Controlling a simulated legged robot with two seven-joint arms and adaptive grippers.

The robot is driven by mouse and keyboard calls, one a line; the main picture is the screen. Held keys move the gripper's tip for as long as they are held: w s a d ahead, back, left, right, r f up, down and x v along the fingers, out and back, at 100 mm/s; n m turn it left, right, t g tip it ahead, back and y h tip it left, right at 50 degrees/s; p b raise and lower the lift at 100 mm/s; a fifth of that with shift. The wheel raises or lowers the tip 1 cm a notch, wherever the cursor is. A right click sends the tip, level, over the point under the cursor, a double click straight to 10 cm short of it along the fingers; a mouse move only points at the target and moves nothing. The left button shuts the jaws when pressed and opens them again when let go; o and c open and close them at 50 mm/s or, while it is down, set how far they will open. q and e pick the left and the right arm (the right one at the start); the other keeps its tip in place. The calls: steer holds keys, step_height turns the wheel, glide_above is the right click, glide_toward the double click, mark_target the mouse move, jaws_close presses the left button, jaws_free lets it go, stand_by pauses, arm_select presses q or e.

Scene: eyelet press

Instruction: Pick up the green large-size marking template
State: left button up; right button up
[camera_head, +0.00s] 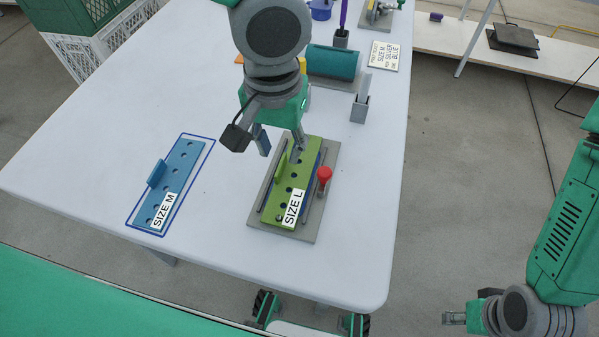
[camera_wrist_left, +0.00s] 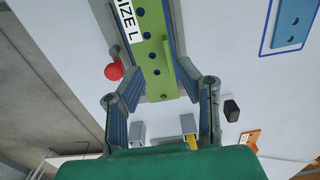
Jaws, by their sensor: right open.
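The green template (camera_head: 294,190), labelled SIZE L, lies on a grey plate fixture (camera_head: 255,222) on the white table. It has a row of holes and a raised green grip tab (camera_head: 281,167). In the left wrist view the green template (camera_wrist_left: 153,45) runs up from between my fingers. My left gripper (camera_head: 281,146) is open above the template's far end; in the left wrist view (camera_wrist_left: 160,90) nothing is held between its fingers. Whether a finger touches the template I cannot tell. My right gripper (camera_head: 454,318) is open, low at the right, away from the table.
A red knob (camera_head: 324,174) stands at the fixture's right side. The blue SIZE M template (camera_head: 181,171) lies inside a blue outline at the left. A teal roll (camera_head: 333,62), grey holder (camera_head: 360,107) and order card (camera_head: 384,56) are farther back. The table's front is clear.

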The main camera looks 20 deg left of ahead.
mark_target(276, 174)
arm_select(q)
steer(key=f, duration=0.1)
steer(key=a+f, duration=0.1)
steer(key=shift+w+a+f, duration=0.15)
steer(key=shift+a+f, duration=0.05)
steer(key=shift+f, duration=0.1)
steer(key=shift+a+f, duration=0.2)
steer(key=shift+a, duration=0.05)
steer(key=f, duration=0.1)
steer(key=f+b, duration=0.1)
steer(key=f, duration=0.1)
steer(key=d+f, duration=0.1)
steer(key=shift+s+d+f+b, duration=0.1)
steer(key=shift+s+f+b, duration=0.1)
steer(key=shift+s+b, duration=0.15)
steer(key=shift+w+d+f, duration=0.1)
steer(key=shift+d+f, duration=0.15)
steer(key=shift+d, duration=0.1)
steer(key=shift+a, duration=0.55)
jaws_close()
steer(key=shift+a, duration=0.2)
steer(key=shift+d, duration=0.1)
arm_select(e)
steer(key=shift+a+f, duration=0.6)
steer(key=shift+f, duration=0.25)
